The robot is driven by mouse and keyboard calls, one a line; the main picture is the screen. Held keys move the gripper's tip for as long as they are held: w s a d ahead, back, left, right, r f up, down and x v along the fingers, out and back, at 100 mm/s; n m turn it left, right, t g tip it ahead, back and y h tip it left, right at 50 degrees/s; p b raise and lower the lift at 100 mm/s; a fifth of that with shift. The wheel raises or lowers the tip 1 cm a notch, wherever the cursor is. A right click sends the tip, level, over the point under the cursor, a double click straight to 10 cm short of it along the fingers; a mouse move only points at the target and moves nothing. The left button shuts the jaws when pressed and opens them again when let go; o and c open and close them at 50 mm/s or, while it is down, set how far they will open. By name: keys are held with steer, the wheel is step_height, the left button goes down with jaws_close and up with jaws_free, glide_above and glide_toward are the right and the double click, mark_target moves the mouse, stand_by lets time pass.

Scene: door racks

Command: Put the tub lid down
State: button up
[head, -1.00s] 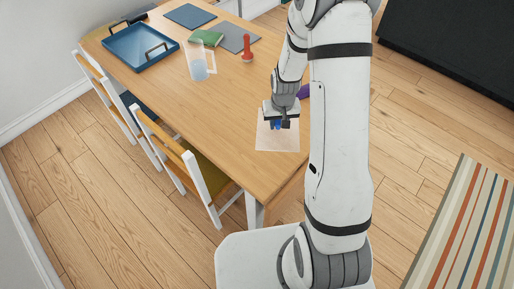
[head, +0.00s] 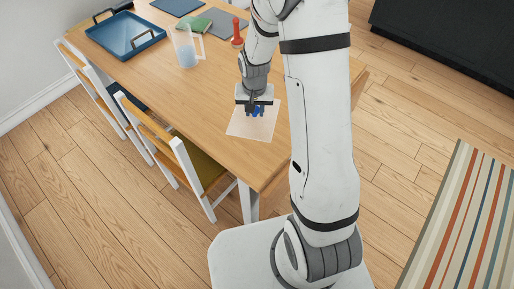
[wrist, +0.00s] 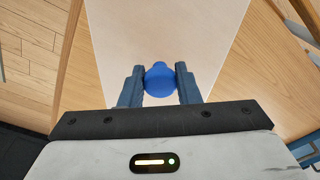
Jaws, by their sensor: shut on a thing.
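The tub lid is a pale, see-through flat panel (head: 250,127) with a blue knob (head: 257,112). In the head view it shows over the near right end of the wooden table (head: 215,120). My gripper (head: 254,108) is above the panel, shut on the knob. In the wrist view the two fingers (wrist: 159,80) flank the round blue knob (wrist: 159,79), and the pale panel (wrist: 165,30) spreads beyond it. I cannot tell whether the lid touches the tabletop. My gripper hides part of the panel.
A clear pitcher (head: 186,50), a red upright object (head: 237,32), a green book (head: 195,26) and a blue tray (head: 124,37) stand farther back on the table. Chairs (head: 190,162) line its left side. The tabletop left of the lid is clear.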

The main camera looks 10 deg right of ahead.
mark_target(255, 114)
step_height(255, 114, down, 3)
steer(key=m+b, duration=0.2)
steer(key=b, duration=0.2)
steer(key=shift+m, duration=0.3)
steer(key=m+b, duration=0.1)
steer(key=b, duration=0.1)
steer(key=m+b, duration=0.1)
steer(key=shift+s+f+m+h+b, duration=0.25)
steer(key=shift+s+m+h+b, duration=0.05)
steer(key=shift+h, duration=0.1)
step_height(255, 114, down, 10)
steer(key=shift+r, duration=0.2)
steer(key=shift+f, duration=0.15)
steer(key=o, duration=1)
steer(key=shift+c, duration=0.2)
